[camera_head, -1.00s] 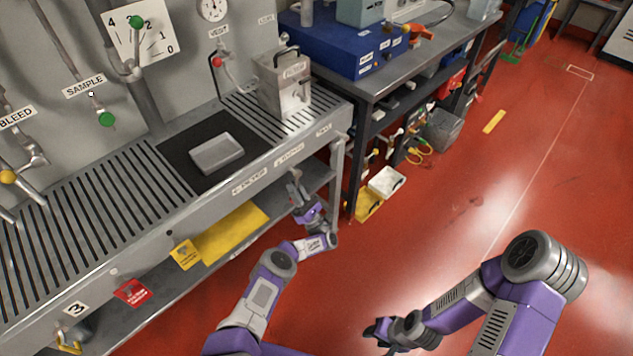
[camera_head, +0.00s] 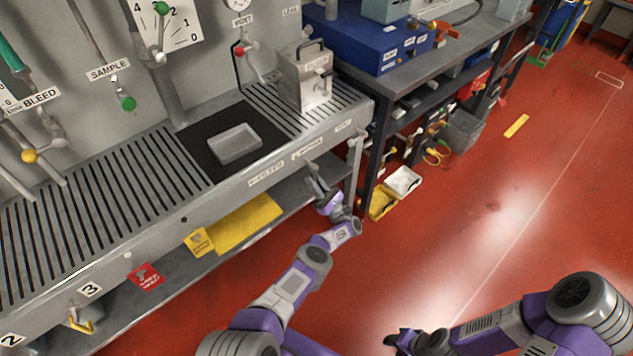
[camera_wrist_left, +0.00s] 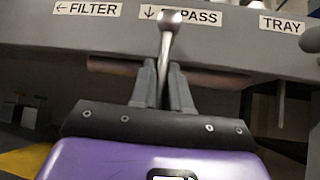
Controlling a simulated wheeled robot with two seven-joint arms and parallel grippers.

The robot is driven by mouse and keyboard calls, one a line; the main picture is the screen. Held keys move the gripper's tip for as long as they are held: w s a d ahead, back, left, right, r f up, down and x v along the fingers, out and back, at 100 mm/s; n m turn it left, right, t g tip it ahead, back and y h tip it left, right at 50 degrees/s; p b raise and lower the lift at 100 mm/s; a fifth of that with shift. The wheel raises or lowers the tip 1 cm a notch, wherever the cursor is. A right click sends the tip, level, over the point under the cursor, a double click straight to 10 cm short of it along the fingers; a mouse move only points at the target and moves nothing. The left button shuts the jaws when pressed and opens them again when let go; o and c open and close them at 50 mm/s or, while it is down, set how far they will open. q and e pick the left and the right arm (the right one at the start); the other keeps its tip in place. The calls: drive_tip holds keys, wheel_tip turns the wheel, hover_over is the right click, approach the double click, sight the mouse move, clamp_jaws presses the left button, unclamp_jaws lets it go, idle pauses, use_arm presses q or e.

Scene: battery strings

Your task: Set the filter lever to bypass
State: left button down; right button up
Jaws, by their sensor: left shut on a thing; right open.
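The filter lever is a metal rod with a round knob (camera_wrist_left: 170,18), seen in the left wrist view in front of the "BYPASS" label (camera_wrist_left: 207,19). My left gripper (camera_wrist_left: 163,72) is shut on the rod below the knob, one finger on each side. The "FILTER" label (camera_wrist_left: 88,9) with a left arrow is to the left. In the head view my left gripper (camera_head: 315,178) is at the bench's front edge, below the labels; the lever is too small to make out there. My right gripper (camera_head: 392,339) is open and empty over the red floor.
A "TRAY" label (camera_wrist_left: 282,25) is right of the lever. A lower shelf with a yellow sheet (camera_head: 240,222) runs under the bench.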

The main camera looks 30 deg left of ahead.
sight(315, 165)
use_arm(q)
drive_tip(key=shift+r, duration=0.1)
drive_tip(key=c, duration=1.2)
unclamp_jaws()
drive_tip(key=shift+c, duration=0.2)
drive_tip(key=shift+r, duration=0.1)
wheel_tip(315, 165, up, 10)
drive_tip(key=p, duration=1)
